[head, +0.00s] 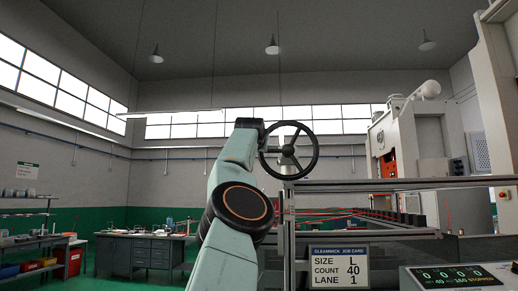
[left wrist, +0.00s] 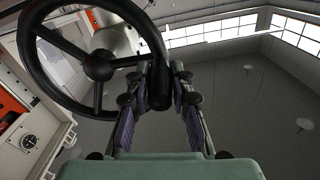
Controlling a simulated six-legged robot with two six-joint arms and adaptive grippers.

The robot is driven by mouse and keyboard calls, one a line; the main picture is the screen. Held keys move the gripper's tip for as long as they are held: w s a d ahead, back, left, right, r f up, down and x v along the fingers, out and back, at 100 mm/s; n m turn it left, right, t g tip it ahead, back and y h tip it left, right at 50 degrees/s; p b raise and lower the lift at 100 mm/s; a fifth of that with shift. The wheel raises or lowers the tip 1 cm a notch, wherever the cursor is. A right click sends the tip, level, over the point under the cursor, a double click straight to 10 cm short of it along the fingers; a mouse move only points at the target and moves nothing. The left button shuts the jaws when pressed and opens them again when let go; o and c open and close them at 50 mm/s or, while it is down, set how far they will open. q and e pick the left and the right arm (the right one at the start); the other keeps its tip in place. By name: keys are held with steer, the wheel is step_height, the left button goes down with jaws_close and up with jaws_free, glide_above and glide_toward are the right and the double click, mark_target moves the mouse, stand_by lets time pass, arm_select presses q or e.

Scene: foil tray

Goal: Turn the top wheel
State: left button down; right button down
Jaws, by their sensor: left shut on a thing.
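The top wheel (head: 288,127) is a black handwheel with three spokes and a round hub, standing above a metal post in the head view. It fills the upper left of the left wrist view (left wrist: 98,65). My left gripper (left wrist: 160,85) is shut on the wheel at its rim, with a finger on either side of a thick black part there. In the head view my left arm rises from the bottom and ends at the wheel's left side; the fingers are hardly visible there. My right gripper is not in view.
Below the wheel stands a metal frame (head: 284,225) with red strands running right. A job card (head: 339,268) reads size L, count 40, lane 1. A counter display (head: 452,277) is at lower right. A workbench (head: 140,254) stands back left. Space above the wheel is clear.

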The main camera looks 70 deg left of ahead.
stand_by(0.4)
arm_select(q)
steer(key=c, duration=1.2)
jaws_free()
steer(key=shift+a, duration=0.15)
steer(key=shift+o, duration=0.2)
